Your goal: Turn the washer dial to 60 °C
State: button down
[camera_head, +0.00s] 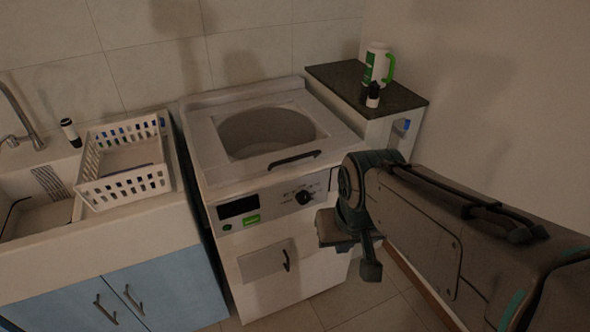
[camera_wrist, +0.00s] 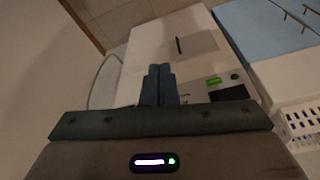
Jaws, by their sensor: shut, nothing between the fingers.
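The washer (camera_head: 265,225) is a white top-loader with a round lid window and a front control panel. Its dial (camera_head: 304,197) is a dark round knob at the right of the panel, with small marks around it too small to read. I cannot tell which mark it points to.
A counter with a sink and white basket (camera_head: 125,180) stands left of the washer, above blue cabinets (camera_head: 125,290). A dark-topped stand (camera_head: 350,90) at the right holds a white and green jug (camera_head: 376,64) and a small bottle (camera_head: 373,95). A wall is close at the right.

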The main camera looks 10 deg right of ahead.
jog(key=shift+s, duration=0.25)
